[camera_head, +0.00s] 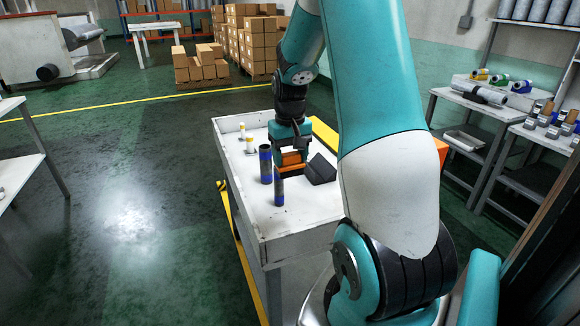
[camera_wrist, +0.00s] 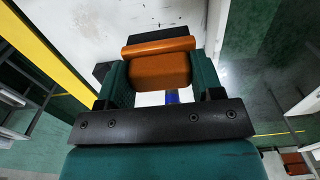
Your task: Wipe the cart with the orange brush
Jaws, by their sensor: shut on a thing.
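The cart (camera_head: 305,210) is white with a raised rim and stands below my arm. My gripper (camera_head: 291,165) is low over the cart top and shut on the orange brush (camera_head: 291,158). In the wrist view the orange brush (camera_wrist: 160,68) sits between the two fingers of my gripper (camera_wrist: 160,85), with a dark part at its far side. The cart top (camera_wrist: 178,18) shows white beyond it. I cannot tell whether the brush touches the surface.
On the cart stand two dark cylinders with blue bands (camera_head: 265,165) (camera_head: 279,188), small white and yellow pieces (camera_head: 248,144), and a black wedge-shaped object (camera_head: 320,168). Tables with rolls (camera_head: 495,90) stand at the right. Boxes (camera_head: 250,40) are stacked behind. Floor at the left is open.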

